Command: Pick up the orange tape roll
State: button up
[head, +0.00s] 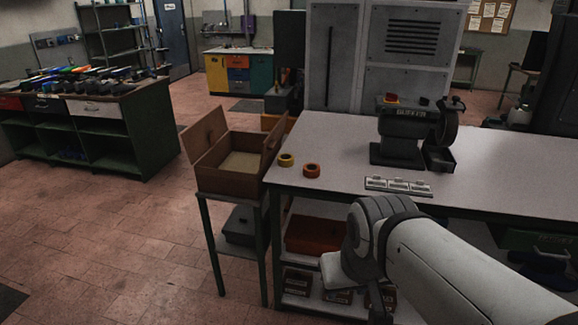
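The orange tape roll (311,174) lies flat near the left end of the grey workbench top (330,140). A yellow tape roll (286,163) lies just to its left and slightly behind, close to the bench's left edge. My arm reaches in from the lower right, with its bent joint in front of the bench and to the right of the rolls.
An open wooden box (222,180) on a green-legged stand adjoins the bench's left end. A buffer grinder (405,135) stands on the bench, with small labelled plates (398,186) in front. Tiled floor (110,250) is open at left.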

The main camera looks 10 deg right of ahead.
aim_at(311, 171)
jog(key=u, duration=1.85)
jog(key=i, duration=0.95)
jog(key=z, duration=2.5)
jog(key=i, duration=1.05)
jog(key=z, duration=0.05)
